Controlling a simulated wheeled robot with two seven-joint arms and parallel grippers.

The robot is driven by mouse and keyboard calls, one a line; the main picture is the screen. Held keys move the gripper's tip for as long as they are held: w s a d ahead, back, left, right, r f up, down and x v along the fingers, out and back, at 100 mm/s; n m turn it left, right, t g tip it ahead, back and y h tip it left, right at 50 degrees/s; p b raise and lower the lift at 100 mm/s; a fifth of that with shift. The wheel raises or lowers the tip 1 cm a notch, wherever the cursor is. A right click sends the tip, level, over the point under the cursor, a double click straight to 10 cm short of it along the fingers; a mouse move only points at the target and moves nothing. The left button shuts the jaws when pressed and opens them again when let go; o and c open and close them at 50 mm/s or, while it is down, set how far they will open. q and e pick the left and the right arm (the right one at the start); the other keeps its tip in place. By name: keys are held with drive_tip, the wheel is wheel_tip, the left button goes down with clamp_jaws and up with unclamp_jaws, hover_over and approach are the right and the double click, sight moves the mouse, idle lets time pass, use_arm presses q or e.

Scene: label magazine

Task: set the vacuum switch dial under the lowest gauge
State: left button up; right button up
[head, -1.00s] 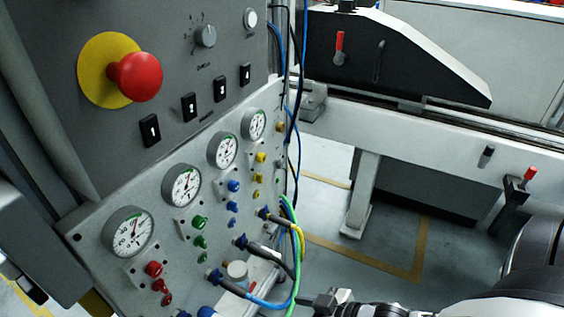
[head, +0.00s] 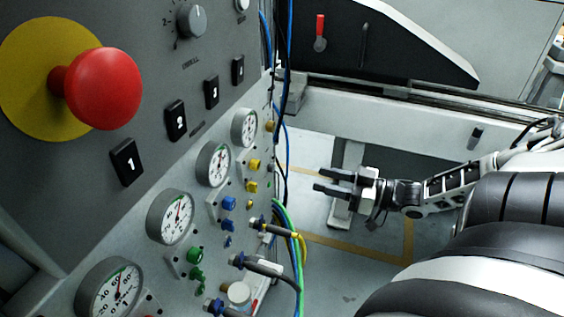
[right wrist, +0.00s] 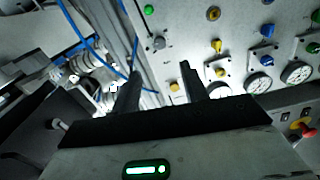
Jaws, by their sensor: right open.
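Several round gauges run in a slanting row down the grey panel. The lowest gauge (head: 110,290) is at the bottom left of the head view, cut by the lower edge. My left gripper is not in view.
Hoses with plugs (head: 275,228) stick out of the panel's right side, between it and my right gripper. A big red emergency button (head: 103,88) juts out at upper left. Blue cables (head: 287,100) hang beside the panel. Open floor lies below my gripper.

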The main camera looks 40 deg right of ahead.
sight(274, 168)
drive_tip(key=b+x, duration=0.4)
drive_tip(key=x, duration=0.7)
clamp_jaws()
